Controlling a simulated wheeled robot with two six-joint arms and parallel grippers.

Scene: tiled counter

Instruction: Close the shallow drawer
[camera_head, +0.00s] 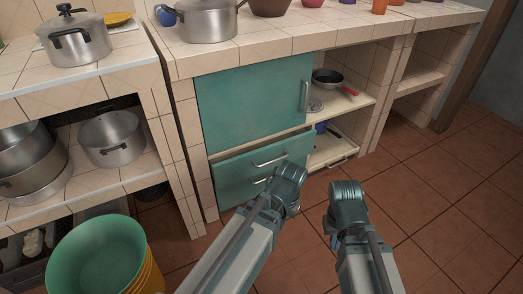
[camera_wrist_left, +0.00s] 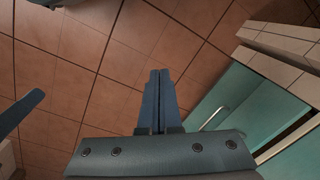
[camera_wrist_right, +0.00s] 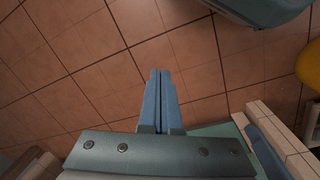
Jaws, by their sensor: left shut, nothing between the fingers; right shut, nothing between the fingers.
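Two teal drawer fronts with silver bar handles sit one above the other under the teal cabinet door; the upper one (camera_head: 235,165) shows most, and my left arm covers part of the lower one. A teal panel with a bar handle (camera_wrist_left: 214,118) also shows at the right of the left wrist view. My left gripper (camera_wrist_left: 160,78) is shut and empty, apart from that panel in the picture. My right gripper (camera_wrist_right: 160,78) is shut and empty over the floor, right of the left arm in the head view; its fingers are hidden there.
The teal door (camera_head: 255,100) stands above the drawers. Right of it, open shelves hold a dark pan (camera_head: 328,76). A pale tray or drawer (camera_head: 325,153) lies low there. A green bucket (camera_head: 97,250) stands at the lower left. The tiled floor (camera_head: 450,190) to the right is clear.

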